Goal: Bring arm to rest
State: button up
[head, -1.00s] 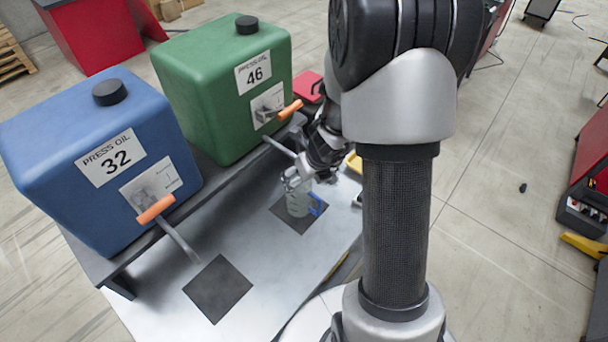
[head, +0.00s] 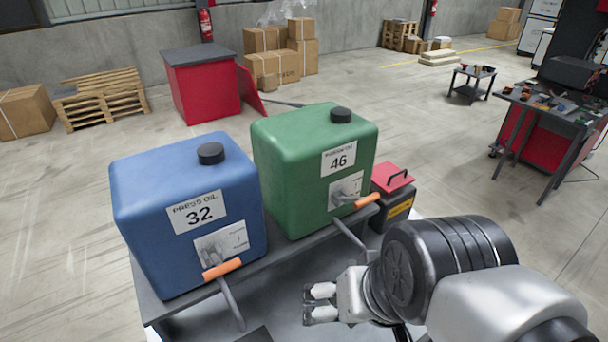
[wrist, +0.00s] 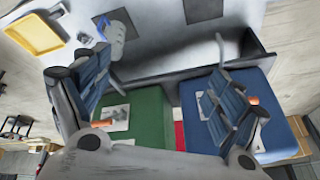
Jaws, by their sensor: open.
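My gripper (head: 320,303) is in the lower middle of the head view, its two pale fingers pointing left and apart. In the wrist view my gripper (wrist: 155,90) also shows wide open, with nothing between its blue-grey fingers. My arm stretches to the lower right of the head view. In the wrist view a clear jug (wrist: 115,38) with a blue handle stands on a dark mat (wrist: 126,20), apart from the fingers. The jug is not visible in the head view.
A blue tank (head: 185,245) marked 32 and a green tank (head: 290,190) marked 46 stand on a grey shelf beside my gripper, with orange-handled taps. A red-lidded box (head: 393,180) is behind the arm. A yellow tray (wrist: 32,36) lies on the bench.

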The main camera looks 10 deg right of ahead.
jog(key=shift+s+d+r+n+h, duration=0.15)
jog(key=shift+s+d+n, duration=0.15)
jog(key=shift+s+n, duration=0.2)
jog(key=shift+s+d+n+h, duration=0.15)
jog(key=shift+s+d+n, duration=0.15)
jog(key=shift+n, duration=0.2)
notch_tip(320, 180, down, 5)
jog(key=b, duration=0.5)
